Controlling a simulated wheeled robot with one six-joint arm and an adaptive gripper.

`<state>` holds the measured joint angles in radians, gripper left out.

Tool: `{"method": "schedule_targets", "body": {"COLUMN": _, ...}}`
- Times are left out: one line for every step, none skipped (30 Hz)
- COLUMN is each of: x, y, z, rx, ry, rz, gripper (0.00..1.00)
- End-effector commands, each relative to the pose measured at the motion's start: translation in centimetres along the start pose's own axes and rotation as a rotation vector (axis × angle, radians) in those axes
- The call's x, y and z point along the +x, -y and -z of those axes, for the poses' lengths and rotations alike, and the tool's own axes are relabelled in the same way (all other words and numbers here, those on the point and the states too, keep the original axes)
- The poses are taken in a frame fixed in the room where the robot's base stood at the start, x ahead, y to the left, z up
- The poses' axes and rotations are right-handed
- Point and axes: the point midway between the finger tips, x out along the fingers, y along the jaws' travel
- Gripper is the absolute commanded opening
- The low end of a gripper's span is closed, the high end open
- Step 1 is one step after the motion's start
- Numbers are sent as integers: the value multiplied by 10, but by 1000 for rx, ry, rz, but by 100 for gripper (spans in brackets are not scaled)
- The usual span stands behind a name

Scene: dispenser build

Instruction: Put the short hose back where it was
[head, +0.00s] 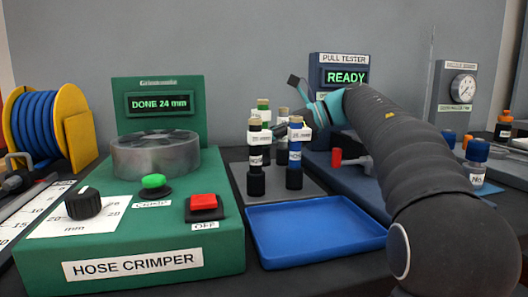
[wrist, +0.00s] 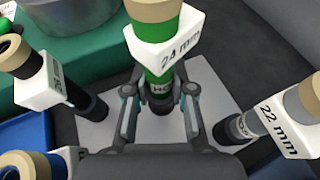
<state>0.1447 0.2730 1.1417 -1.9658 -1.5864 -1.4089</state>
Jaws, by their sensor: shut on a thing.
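The green hose (wrist: 158,62) stands upright between my fingers in the wrist view. It has a tan top end, a white tag reading 24 mm and a black lower sleeve. My gripper (wrist: 160,92) is shut on it below the tag. In the head view the green hose (head: 263,104) shows at the back left of a group of hoses. There the gripper (head: 280,128) is partly hidden behind the front hoses. The lower end is close to the grey mat (wrist: 118,133); I cannot tell whether it touches.
A black hose (head: 256,158), a blue hose (head: 295,157) and a grey hose tagged 22 mm (wrist: 238,127) stand close around. The blue tray (head: 315,234) in front is empty. The green hose crimper (head: 130,240) is left, the pull tester (head: 342,72) behind.

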Motion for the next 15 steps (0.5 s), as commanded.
{"method": "schedule_targets", "body": {"x": 4, "y": -1, "z": 8, "rx": 1, "ry": 1, "rz": -1, "gripper": 0}}
{"method": "schedule_targets", "body": {"x": 5, "y": -1, "z": 12, "rx": 0, "ry": 1, "rz": -1, "gripper": 0}}
{"method": "schedule_targets", "body": {"x": 7, "y": -1, "z": 16, "rx": 1, "ry": 1, "rz": -1, "gripper": 0}}
{"method": "schedule_targets", "body": {"x": 8, "y": -1, "z": 18, "rx": 0, "ry": 1, "rz": -1, "gripper": 0}}
{"method": "schedule_targets", "body": {"x": 8, "y": -1, "z": 20, "rx": -1, "ry": 1, "rz": 0, "gripper": 0}}
{"method": "schedule_targets", "body": {"x": 9, "y": 0, "z": 21, "rx": -1, "ry": 1, "rz": 0, "gripper": 0}}
{"method": "schedule_targets", "body": {"x": 9, "y": 0, "z": 22, "rx": -2, "ry": 1, "rz": 0, "gripper": 0}}
{"method": "schedule_targets", "body": {"x": 9, "y": 0, "z": 22, "rx": -2, "ry": 1, "rz": 0, "gripper": 0}}
{"method": "schedule_targets", "body": {"x": 9, "y": 0, "z": 22, "rx": -2, "ry": 1, "rz": 0, "gripper": 0}}
{"method": "schedule_targets", "body": {"x": 9, "y": 0, "z": 22, "rx": -2, "ry": 1, "rz": 0, "gripper": 0}}
{"method": "schedule_targets", "body": {"x": 9, "y": 0, "z": 22, "rx": -2, "ry": 1, "rz": 0, "gripper": 0}}
{"method": "schedule_targets", "body": {"x": 9, "y": 0, "z": 22, "rx": -2, "ry": 1, "rz": 0, "gripper": 0}}
{"method": "schedule_targets", "body": {"x": 9, "y": 0, "z": 22, "rx": -2, "ry": 1, "rz": 0, "gripper": 0}}
{"method": "schedule_targets", "body": {"x": 9, "y": 0, "z": 22, "rx": -2, "ry": 1, "rz": 0, "gripper": 0}}
{"method": "schedule_targets", "body": {"x": 9, "y": 0, "z": 22, "rx": -1, "ry": 1, "rz": 0, "gripper": 0}}
